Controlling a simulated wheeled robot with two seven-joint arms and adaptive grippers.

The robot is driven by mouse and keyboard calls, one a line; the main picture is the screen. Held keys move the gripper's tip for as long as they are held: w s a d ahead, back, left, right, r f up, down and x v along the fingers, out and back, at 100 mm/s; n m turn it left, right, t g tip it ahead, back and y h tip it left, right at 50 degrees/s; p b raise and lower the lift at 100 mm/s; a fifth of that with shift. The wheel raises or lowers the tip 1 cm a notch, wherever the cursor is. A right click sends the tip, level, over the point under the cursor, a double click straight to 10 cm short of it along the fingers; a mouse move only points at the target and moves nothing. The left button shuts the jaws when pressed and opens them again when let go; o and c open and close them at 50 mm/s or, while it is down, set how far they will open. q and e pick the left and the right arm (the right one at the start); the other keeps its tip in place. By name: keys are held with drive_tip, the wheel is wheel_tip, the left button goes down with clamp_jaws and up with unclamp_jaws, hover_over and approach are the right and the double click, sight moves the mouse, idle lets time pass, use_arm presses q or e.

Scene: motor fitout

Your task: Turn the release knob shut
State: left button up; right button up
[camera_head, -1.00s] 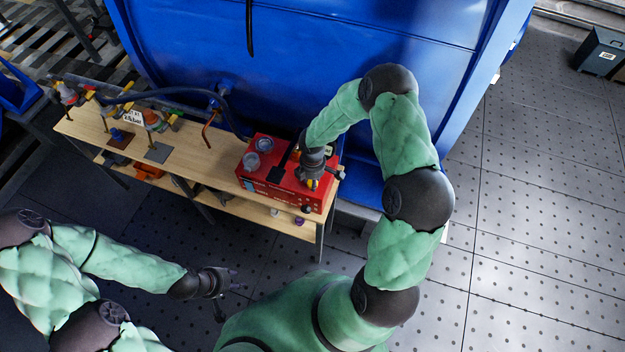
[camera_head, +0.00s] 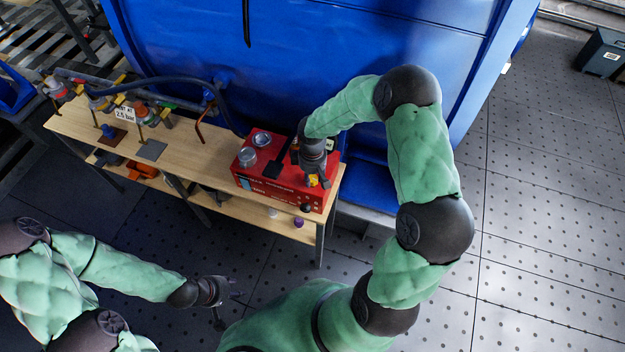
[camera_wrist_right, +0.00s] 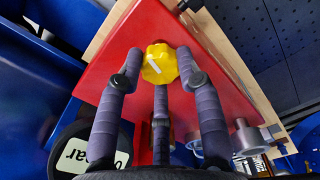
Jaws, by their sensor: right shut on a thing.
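The yellow release knob (camera_wrist_right: 159,64), with a white mark on its face, sits on the red box (camera_wrist_right: 118,75) in the right wrist view. The fingers of my right gripper (camera_wrist_right: 160,80) are closed around the knob from its sides and below. In the head view the red box (camera_head: 255,183) stands on the right end of the bench, and my right gripper (camera_head: 317,178) is over its right part, with a little yellow showing by the fingers. My left gripper (camera_head: 226,296) is empty and spread open, away from the bench over the floor.
The wooden bench (camera_head: 205,166) carries pipes and valves at its left, with a sign (camera_head: 125,114) reading 2.5 bar. A blue tank (camera_head: 300,60) stands right behind the bench. A round gauge (camera_wrist_right: 78,153) is close to the gripper.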

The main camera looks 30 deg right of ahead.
drive_tip(key=m+b, duration=0.2)
drive_tip(key=m, duration=0.1)
drive_tip(key=shift+f+m+b, duration=0.15)
drive_tip(key=shift+m+b, duration=0.15)
drive_tip(key=shift+b, duration=0.05)
drive_tip(key=m+b, duration=0.2)
drive_tip(key=m, duration=0.1)
drive_tip(key=shift+m, duration=0.3)
drive_tip(key=m+b, duration=0.2)
drive_tip(key=m, duration=0.2)
drive_tip(key=shift+b, duration=0.35)
drive_tip(key=shift+m+b, duration=0.65)
drive_tip(key=shift+m, duration=1.25)
drive_tip(key=o, duration=1.1)
drive_tip(key=shift+o, duration=0.2)
drive_tip(key=shift+r, duration=0.25)
